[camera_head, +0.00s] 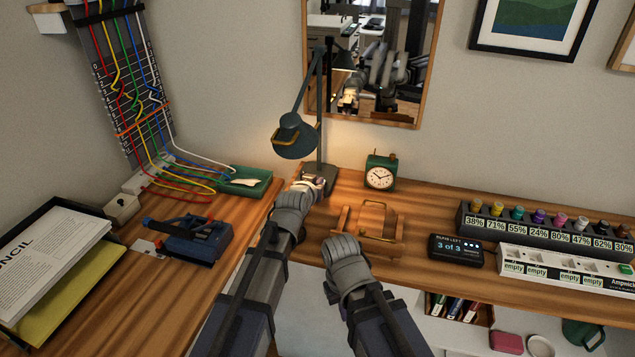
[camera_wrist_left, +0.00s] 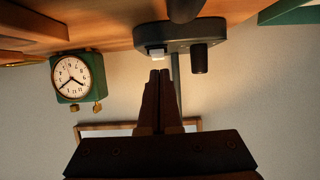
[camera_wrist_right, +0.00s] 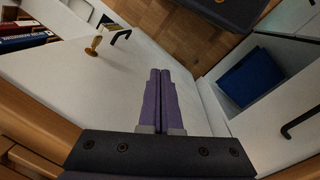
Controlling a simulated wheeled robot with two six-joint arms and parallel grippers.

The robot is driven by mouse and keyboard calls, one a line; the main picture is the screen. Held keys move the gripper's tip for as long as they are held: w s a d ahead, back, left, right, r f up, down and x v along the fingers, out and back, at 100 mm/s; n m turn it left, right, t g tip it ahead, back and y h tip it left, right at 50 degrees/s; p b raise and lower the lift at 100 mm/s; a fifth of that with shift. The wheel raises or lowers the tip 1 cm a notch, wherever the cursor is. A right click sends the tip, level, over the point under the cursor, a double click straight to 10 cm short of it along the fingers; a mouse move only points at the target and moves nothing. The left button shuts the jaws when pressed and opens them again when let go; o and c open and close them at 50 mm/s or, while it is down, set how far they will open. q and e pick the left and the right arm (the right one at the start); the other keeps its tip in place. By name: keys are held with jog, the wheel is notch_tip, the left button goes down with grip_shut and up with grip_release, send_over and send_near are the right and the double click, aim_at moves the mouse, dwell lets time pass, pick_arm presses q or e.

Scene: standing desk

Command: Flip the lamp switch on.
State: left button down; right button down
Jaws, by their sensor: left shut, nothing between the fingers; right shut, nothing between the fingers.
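The dark teal desk lamp (camera_head: 295,138) stands at the back of the desk, shade tilted down, with a warm glow on the wall around it. Its round base (camera_wrist_left: 180,32) shows upside down in the left wrist view, with a small white switch (camera_wrist_left: 155,53) and a dark knob (camera_wrist_left: 200,58). My left gripper (camera_head: 318,188) is shut and empty at the lamp base. In the left wrist view its fingertips (camera_wrist_left: 160,74) are close to the switch; contact cannot be told. My right gripper (camera_head: 343,243) is shut and empty, lower, in front of a wooden stand.
A green clock (camera_head: 380,172) stands right of the lamp base. The wooden stand (camera_head: 372,225) is on the desk edge near my right gripper. A dark display box (camera_head: 455,249) and a power strip (camera_head: 560,268) lie further right. A mirror (camera_head: 420,110) hangs behind.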

dwell(0.3)
pick_arm(q)
jog(key=shift+s+r+p, duration=0.1)
jog(key=shift+r+p, duration=0.85)
jog(key=f+p+v, duration=0.1)
jog(key=p+v, duration=0.2)
jog(key=v, duration=0.7)
jog(key=shift+s+a, duration=0.2)
jog(key=shift+s, duration=0.35)
